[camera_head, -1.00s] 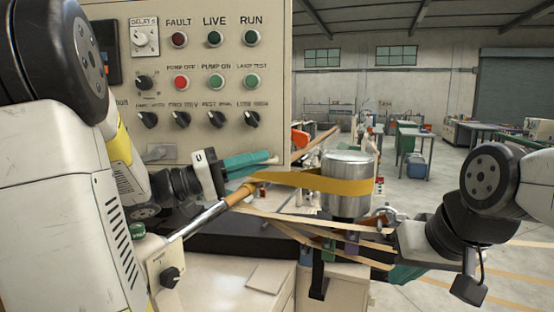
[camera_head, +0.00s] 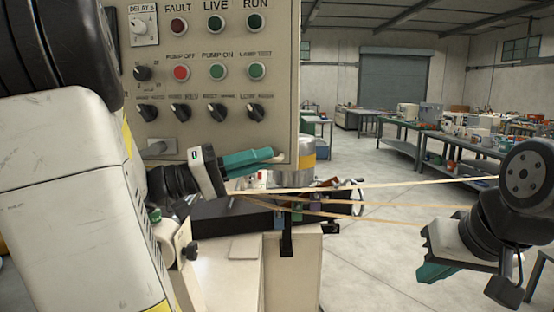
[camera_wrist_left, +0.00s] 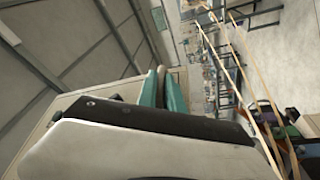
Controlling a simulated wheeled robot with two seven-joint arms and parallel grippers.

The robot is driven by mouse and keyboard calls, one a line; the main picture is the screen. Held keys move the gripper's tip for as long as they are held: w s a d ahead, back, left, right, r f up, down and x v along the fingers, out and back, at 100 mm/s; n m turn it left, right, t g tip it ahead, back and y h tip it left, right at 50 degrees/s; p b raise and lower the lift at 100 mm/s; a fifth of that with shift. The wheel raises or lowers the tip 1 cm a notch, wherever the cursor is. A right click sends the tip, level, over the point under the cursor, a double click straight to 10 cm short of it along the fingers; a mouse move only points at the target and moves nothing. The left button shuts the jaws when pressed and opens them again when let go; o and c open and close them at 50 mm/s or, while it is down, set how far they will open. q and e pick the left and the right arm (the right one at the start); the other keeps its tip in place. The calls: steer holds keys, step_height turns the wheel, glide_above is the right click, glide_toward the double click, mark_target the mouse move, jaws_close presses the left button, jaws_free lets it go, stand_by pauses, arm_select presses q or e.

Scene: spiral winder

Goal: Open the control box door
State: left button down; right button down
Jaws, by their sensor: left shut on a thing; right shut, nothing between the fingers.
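The control box door (camera_head: 215,50) is a beige panel with lamps, buttons and knobs, filling the upper left of the head view. My left gripper (camera_head: 272,153), with teal fingers, is at its lower right corner, shut on the door's edge. In the left wrist view, the fingers (camera_wrist_left: 165,85) point at the beige panel edge (camera_wrist_left: 75,97); the exact contact is hard to see. My right gripper (camera_head: 430,274) is shut and empty at the lower right, well away from the door.
A metal cylinder with a yellow band (camera_head: 308,160) is partly hidden behind the door. Tan strands (camera_head: 400,187) stretch from the machine towards my right arm. A pale cabinet (camera_head: 290,265) stands below. Workbenches (camera_head: 400,150) are farther back; open floor lies between.

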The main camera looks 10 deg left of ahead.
arm_select(q)
steer(key=shift+a, duration=0.1)
stand_by(0.3)
steer(key=c, duration=1.8)
jaws_free()
steer(key=shift+o, duration=0.2)
steer(key=v, duration=0.8)
